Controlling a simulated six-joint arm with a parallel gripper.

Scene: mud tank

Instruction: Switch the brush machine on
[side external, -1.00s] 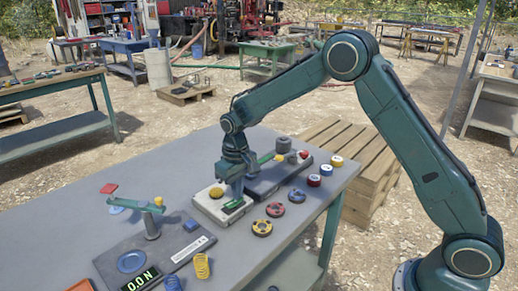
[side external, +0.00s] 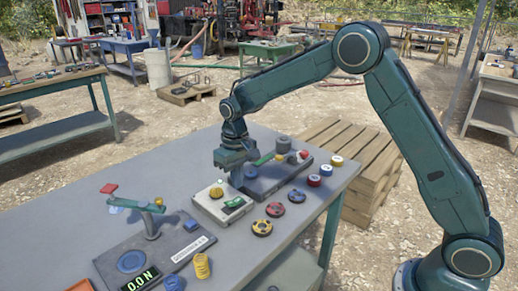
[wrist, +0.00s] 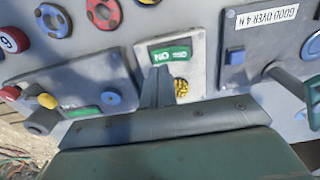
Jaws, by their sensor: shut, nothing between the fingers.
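A pale box with a green panel (side external: 234,202) and a yellow round part (side external: 216,191) on top stands on the table; I take it to be the brush machine. In the wrist view the green panel (wrist: 170,54) carries white lettering, only partly readable, and the yellow part (wrist: 181,87) looks bristly. My gripper (side external: 237,184) is shut and empty, pointing down just above the box. In the wrist view its fingertips (wrist: 160,70) show just beside the green panel, left of the yellow part. I cannot tell the exact gap to the surface.
Patterned discs (side external: 262,228) lie in front. A plate with a balance arm and a display (side external: 139,279) stands at the left. The table's middle left is clear.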

